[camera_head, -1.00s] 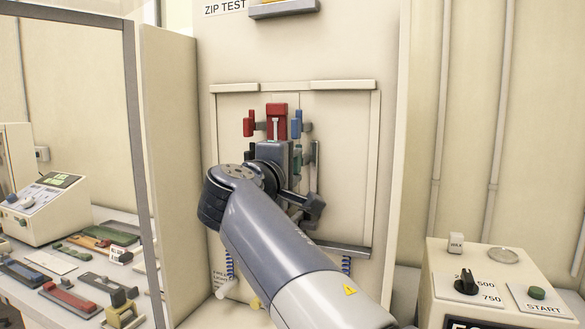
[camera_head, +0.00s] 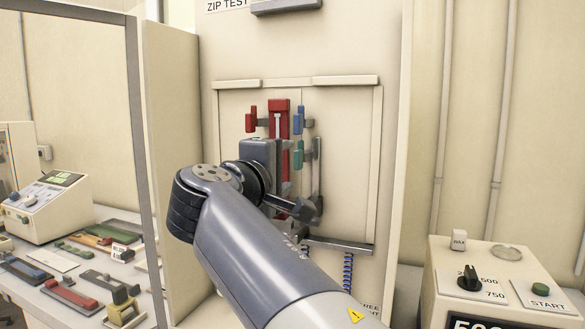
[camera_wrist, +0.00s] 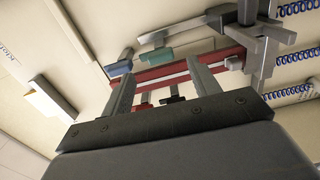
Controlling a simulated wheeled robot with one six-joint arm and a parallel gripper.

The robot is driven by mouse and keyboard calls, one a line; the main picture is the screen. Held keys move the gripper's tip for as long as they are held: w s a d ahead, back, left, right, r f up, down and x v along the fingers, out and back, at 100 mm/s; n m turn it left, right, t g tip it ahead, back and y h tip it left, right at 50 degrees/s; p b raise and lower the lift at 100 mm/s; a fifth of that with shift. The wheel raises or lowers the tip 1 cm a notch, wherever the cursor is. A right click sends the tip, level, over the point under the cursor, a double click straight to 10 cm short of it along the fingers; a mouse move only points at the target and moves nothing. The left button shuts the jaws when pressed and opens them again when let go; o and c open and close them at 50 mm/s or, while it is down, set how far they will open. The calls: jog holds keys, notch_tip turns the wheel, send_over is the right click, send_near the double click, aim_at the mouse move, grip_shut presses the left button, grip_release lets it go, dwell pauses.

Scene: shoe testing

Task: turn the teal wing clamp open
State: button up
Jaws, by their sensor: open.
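The teal wing clamp (camera_head: 298,153) sits on the zip test panel, right of the red strip (camera_head: 285,120) and below a blue wing (camera_head: 304,117). I cannot tell whether a finger touches the teal wing.
A red wing (camera_head: 251,119) stands left of the strip. A grey upright bar (camera_head: 317,165) stands right of the teal clamp. Blue coiled cords (camera_head: 348,270) hang below. A control box (camera_head: 500,275) is at right, and a bench with samples (camera_head: 75,265) at left.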

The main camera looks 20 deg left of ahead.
aim_at(298, 161)
jog(key=s, duration=0.5)
jog(key=shift+s+a, duration=0.2)
jog(key=shift+s, duration=0.05)
jog(key=w, duration=0.3)
jog(key=w+p, duration=0.1)
jog(key=w, duration=0.7)
jog(key=shift+d, duration=0.4)
jog(key=shift+s+p, duration=0.1)
jog(key=shift+p, duration=0.2)
